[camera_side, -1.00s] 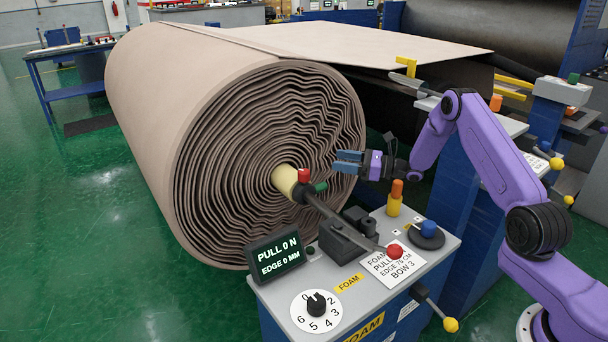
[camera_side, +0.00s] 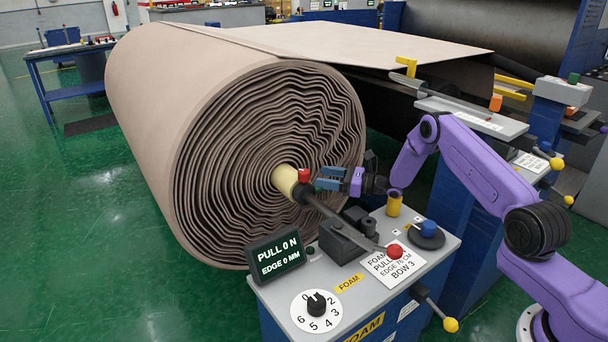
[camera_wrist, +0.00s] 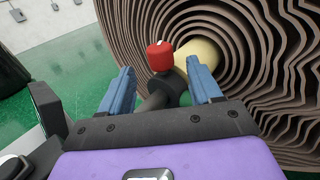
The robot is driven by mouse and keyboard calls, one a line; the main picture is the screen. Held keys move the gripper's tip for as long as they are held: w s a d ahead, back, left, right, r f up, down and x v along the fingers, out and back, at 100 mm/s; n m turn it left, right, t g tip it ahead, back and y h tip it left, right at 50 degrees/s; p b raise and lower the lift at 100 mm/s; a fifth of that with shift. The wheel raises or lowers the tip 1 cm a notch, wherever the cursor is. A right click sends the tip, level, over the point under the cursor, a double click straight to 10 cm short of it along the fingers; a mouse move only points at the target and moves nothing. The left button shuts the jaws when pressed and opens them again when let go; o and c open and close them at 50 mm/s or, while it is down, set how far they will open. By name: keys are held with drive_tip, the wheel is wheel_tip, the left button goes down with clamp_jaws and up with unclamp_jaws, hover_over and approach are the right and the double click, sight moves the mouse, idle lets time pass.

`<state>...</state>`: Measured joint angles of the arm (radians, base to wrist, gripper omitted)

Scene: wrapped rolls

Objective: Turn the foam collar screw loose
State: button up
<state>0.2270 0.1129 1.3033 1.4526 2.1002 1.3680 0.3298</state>
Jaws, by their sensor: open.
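The foam roll (camera_side: 220,150) is a large beige spiral with a pale yellow core (camera_side: 284,180). A black collar (camera_side: 301,192) sits at the core's end on a dark bar. A red knob (camera_side: 303,175) stands on top of the collar; the knob also shows in the wrist view (camera_wrist: 160,56). My gripper (camera_side: 320,178) is open, its blue fingers pointing left just right of the collar. In the wrist view the fingers (camera_wrist: 160,70) frame the collar, with the red knob between and beyond the tips. No contact is visible. The collar's green knob is hidden in both current views.

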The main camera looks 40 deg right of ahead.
sight(304, 173)
drive_tip(key=x, duration=0.7)
drive_tip(key=shift+w+a, duration=0.1)
drive_tip(key=c, duration=0.9)
